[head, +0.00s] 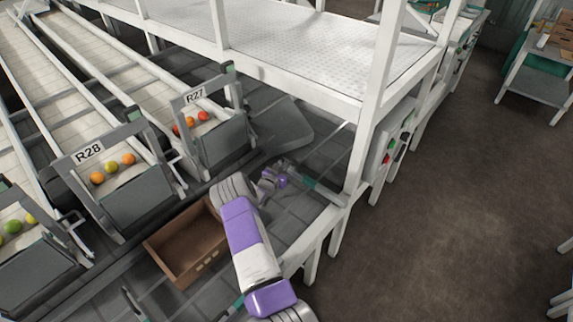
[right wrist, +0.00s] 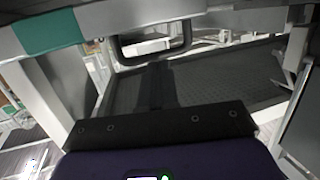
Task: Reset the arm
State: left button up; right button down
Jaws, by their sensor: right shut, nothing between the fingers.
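My right arm comes in from the bottom of the head view, in purple and white. My right gripper (head: 283,177) is small and partly hidden at the far end of the arm, over the grey table by the white frame post. In the right wrist view, its dark fingers (right wrist: 160,85) are together with nothing between them. My left gripper is not in view.
An empty brown box (head: 188,250) stands on the table just left of my arm. A white frame post (head: 367,120) stands close right of the gripper.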

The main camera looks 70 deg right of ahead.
jog(key=w+a+r+p, duration=0.1)
jog(key=w+a+p, duration=0.1)
jog(key=a, duration=0.5)
jog(key=shift+w+a+p, duration=0.3)
jog(key=shift+w+p, duration=0.05)
jog(key=shift+w, duration=0.45)
jog(key=shift+r, duration=0.1)
